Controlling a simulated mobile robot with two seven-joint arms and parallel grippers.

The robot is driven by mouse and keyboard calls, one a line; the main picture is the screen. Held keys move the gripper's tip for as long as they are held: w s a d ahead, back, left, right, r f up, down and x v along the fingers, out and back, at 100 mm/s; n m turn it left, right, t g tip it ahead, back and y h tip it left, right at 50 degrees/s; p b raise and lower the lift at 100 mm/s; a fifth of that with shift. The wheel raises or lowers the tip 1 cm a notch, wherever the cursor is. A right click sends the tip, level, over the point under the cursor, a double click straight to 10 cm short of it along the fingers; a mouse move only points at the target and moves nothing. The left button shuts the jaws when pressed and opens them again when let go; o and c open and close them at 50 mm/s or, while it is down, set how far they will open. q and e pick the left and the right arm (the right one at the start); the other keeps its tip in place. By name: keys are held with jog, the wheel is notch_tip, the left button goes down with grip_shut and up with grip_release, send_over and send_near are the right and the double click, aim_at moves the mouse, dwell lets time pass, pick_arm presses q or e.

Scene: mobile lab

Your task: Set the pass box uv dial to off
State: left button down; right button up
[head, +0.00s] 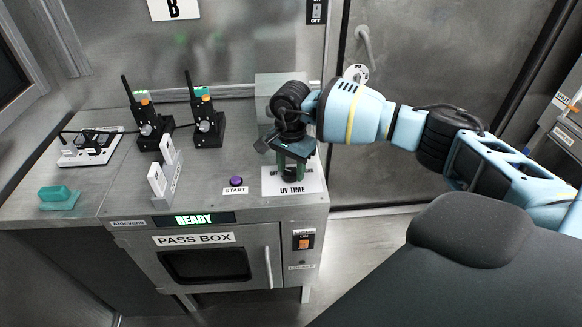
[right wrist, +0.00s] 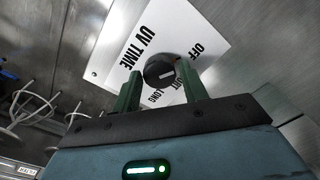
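Another label is partly hidden by a finger. The mark does not clearly show which setting it points to. In the head view the dial (head: 289,175) is partly covered by my right gripper (head: 291,167), which is directly above it, pointing down. In the right wrist view the two green fingers (right wrist: 160,84) are apart, one on each side of the knob; contact cannot be told. My left gripper is not in view.
The pass box (head: 197,255) has a READY display (head: 191,219) and a purple START button (head: 236,181). Two black radios (head: 207,128) (head: 152,128), a white rack (head: 165,177), a power strip (head: 90,148) and a teal block (head: 59,196) stand on the counter to the left.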

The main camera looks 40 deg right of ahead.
aim_at(291, 172)
jog(key=shift+o, duration=1.2)
jog(key=shift+r, duration=0.1)
notch_tip(291, 172, up, 8)
jog(key=shift+f, duration=0.2)
